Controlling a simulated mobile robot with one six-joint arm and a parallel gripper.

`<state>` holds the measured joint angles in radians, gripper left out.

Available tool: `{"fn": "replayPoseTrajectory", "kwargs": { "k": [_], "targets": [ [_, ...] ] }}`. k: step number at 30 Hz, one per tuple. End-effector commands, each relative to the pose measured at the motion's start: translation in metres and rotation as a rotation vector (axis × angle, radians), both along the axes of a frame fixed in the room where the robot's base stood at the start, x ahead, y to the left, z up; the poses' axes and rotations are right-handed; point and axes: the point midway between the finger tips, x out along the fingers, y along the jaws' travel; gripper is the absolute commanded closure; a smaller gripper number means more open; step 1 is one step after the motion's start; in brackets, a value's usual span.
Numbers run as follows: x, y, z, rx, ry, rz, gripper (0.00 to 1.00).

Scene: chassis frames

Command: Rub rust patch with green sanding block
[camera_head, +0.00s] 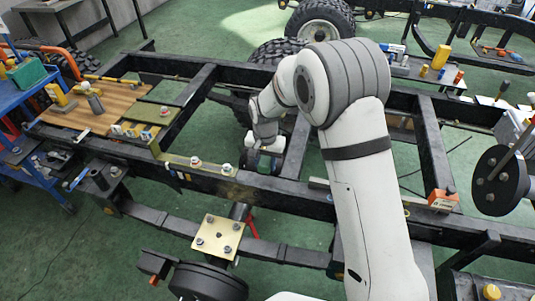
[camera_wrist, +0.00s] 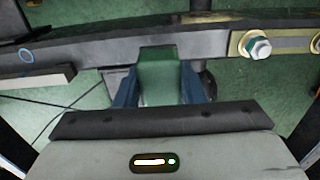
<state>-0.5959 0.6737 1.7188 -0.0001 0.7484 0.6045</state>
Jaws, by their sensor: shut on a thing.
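My gripper (camera_wrist: 158,88) has blue fingers that are shut on the green sanding block (camera_wrist: 158,72), seen in the wrist view. The block's far end is close to a dark frame rail (camera_wrist: 95,50); I cannot tell whether they touch. No rust shows clearly in the wrist view.
A bolt on a plate (camera_wrist: 256,45) stands out from the rail at right in the wrist view. In the head view, a wooden board (camera_head: 112,98) bears tools at left beside a blue cart (camera_head: 62,190). An orange block (camera_head: 443,200) sits on the near rail at right.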

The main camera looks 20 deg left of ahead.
Motion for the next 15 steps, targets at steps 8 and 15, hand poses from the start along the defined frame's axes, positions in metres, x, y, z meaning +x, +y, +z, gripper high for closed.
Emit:
{"fn": "replayPoseTrajectory", "kwargs": {
  "k": [8,15],
  "targets": [
    [0.001,-0.002,0.023,-0.001,0.001,-0.005,0.85],
    [0.001,-0.002,0.023,0.000,0.001,-0.005,0.85]
  ]
}}
